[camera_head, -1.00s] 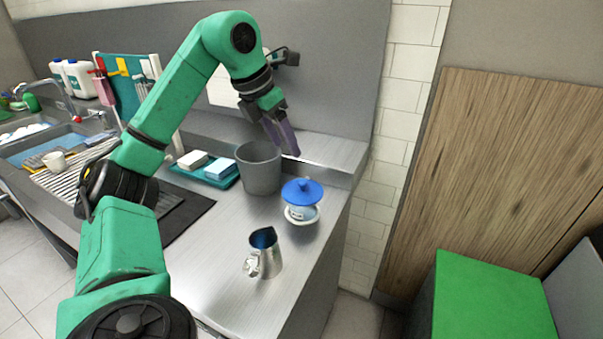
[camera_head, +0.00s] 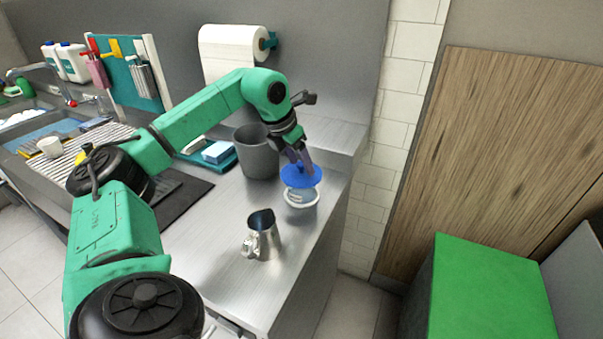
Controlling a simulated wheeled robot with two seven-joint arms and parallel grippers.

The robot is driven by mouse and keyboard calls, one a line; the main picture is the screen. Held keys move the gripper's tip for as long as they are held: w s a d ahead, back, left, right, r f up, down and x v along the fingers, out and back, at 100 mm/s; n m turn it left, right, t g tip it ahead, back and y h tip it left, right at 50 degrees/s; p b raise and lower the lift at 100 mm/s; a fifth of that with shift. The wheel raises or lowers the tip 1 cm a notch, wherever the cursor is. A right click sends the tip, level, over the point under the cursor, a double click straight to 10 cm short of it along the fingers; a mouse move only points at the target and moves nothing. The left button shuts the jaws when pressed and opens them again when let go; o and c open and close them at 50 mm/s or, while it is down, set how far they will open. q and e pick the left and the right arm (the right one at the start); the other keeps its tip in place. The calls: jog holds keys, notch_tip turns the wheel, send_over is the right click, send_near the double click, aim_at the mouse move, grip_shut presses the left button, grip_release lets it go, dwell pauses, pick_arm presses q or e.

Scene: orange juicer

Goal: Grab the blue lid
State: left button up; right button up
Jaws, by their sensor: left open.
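The blue lid (camera_head: 301,177) is a round disc on top of a small pale cup (camera_head: 301,197) with a white rim or saucer at its base, near the right edge of the steel counter. My left gripper (camera_head: 302,162) points down right at the lid's top, its fingers around or just over the place of the knob. The fingers hide the knob, and I cannot tell whether they touch the lid. The gripper is open. My right gripper is not in view.
A grey bin (camera_head: 257,155) stands just left of the gripper. A steel pitcher (camera_head: 262,238) stands in front of the lidded cup. A teal tray (camera_head: 222,163) with sponges lies behind my arm. The counter's front right is clear.

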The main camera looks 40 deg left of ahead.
pick_arm(q)
grip_shut()
jog(key=shift+w+r, duration=0.1)
